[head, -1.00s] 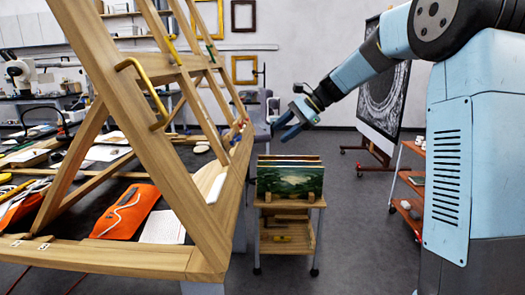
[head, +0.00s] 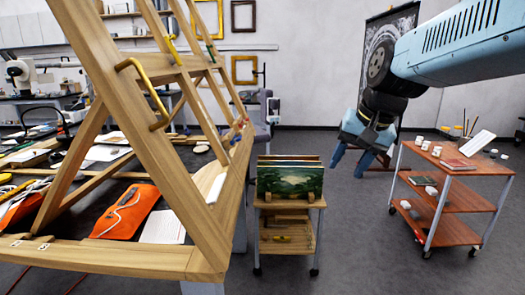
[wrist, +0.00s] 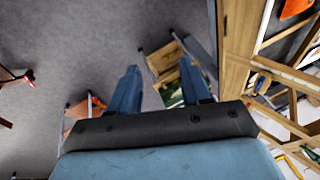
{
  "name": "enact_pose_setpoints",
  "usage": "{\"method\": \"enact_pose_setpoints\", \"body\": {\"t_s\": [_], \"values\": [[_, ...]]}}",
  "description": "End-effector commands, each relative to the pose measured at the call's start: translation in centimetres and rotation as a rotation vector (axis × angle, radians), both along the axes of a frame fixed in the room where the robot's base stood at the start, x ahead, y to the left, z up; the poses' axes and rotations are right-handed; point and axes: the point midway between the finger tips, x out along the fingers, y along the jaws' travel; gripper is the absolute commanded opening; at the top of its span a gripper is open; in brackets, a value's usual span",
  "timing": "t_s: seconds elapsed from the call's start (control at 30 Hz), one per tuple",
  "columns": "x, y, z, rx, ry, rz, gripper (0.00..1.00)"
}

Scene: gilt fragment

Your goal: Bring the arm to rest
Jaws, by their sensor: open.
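My gripper (head: 350,160) hangs at the right of centre in the head view, pointing down, with its two blue fingers apart and nothing between them. My blue arm comes in from the upper right and bends down to it. In the wrist view my gripper (wrist: 158,85) also shows open and empty, with grey floor and part of the small wooden cart beyond its fingers.
A wooden easel frame (head: 170,150) stands over the table at left. The small wooden cart (head: 290,203) holds paintings (head: 290,181). A red shelved trolley (head: 460,162) stands at right. A large dark picture (head: 385,45) is behind my arm. Floor between carts is clear.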

Motion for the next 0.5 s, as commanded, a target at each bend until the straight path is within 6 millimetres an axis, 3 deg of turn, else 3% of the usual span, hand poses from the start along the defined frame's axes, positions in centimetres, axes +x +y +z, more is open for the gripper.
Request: {"method": "enact_pose_setpoints", "body": {"t_s": [0.2,0.5], "values": [[-5.4,-2.7,-1.5,-0.150,-0.098,0.105,0.48],[-9.6,-5.1,-3.5,-0.287,-0.175,0.204,0.48]]}}
